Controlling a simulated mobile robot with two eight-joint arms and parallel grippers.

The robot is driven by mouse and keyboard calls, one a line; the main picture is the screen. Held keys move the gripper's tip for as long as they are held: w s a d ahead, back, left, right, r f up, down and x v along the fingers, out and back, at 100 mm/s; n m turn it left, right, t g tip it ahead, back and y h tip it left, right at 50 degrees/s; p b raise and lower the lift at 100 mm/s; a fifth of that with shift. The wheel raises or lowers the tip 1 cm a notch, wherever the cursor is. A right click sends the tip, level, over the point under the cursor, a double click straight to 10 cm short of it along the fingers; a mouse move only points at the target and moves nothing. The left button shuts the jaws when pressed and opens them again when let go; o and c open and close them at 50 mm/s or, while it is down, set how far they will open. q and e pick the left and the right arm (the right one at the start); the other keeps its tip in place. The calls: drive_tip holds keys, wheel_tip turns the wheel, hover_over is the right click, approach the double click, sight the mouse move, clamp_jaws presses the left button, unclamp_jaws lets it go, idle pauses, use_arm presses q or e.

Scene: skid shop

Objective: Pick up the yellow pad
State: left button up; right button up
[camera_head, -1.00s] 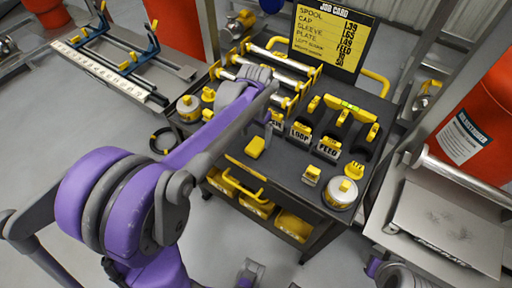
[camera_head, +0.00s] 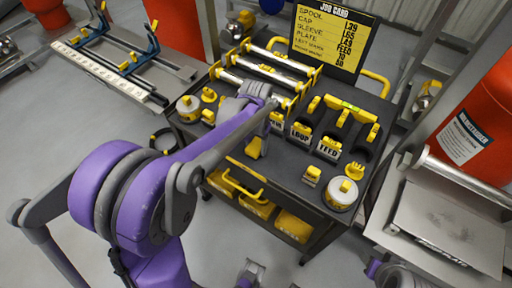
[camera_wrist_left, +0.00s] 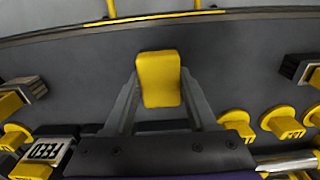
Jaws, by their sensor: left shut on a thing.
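The yellow pad (camera_head: 254,148) is a small rounded block at the front of the dark cart top, partly covered by my left arm in the head view. In the left wrist view the pad (camera_wrist_left: 160,78) sits between the two grey fingers of my left gripper (camera_wrist_left: 160,88), which is shut on it. The fingers lie along its two long sides. I cannot tell whether the pad is clear of the cart top.
On the cart (camera_head: 285,165) stand labelled blocks (camera_head: 328,147), a round yellow-lidded tin (camera_head: 341,193) and a rack of metal rollers (camera_head: 270,70). A job card board (camera_head: 333,37) stands behind. Bare cart top shows right of the pad.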

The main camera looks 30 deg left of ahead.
sight(257, 145)
use_arm(q)
clamp_jaws()
wheel_tip(257, 145, up, 10)
drive_tip(key=shift+r+p, duration=0.1)
drive_tip(key=shift+p, duration=0.45)
drive_tip(key=o, duration=0.6)
unclamp_jaws()
drive_tip(key=c, duration=0.6)
drive_tip(key=shift+d, duration=0.1)
